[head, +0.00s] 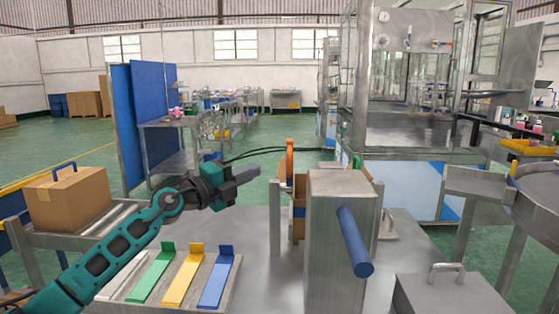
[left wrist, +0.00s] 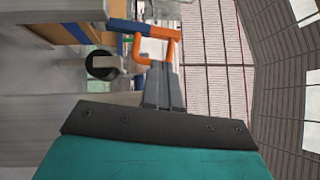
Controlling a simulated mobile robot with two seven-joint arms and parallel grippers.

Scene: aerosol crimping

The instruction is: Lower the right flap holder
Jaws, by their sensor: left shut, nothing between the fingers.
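An orange flap-holder piece (head: 290,160) stands upright left of the steel post (head: 335,240) in the head view. In the left wrist view the orange piece (left wrist: 140,50) shows as a bent loop just beyond my fingertips; I cannot tell whether they touch. A green piece (head: 357,162) shows behind the post on the right, mostly hidden. I cannot tell which piece is the right flap holder. A cardboard box (head: 299,212) shows partly behind the post. My left gripper (head: 255,172) is shut and empty, pointing right toward the orange piece. My right gripper is not in view.
A blue handle (head: 355,242) sticks out from the post. Green, yellow and blue strips (head: 178,276) lie on a tray at front left. A closed carton (head: 68,197) sits on the left conveyor. A steel lid with a handle (head: 450,290) is at front right.

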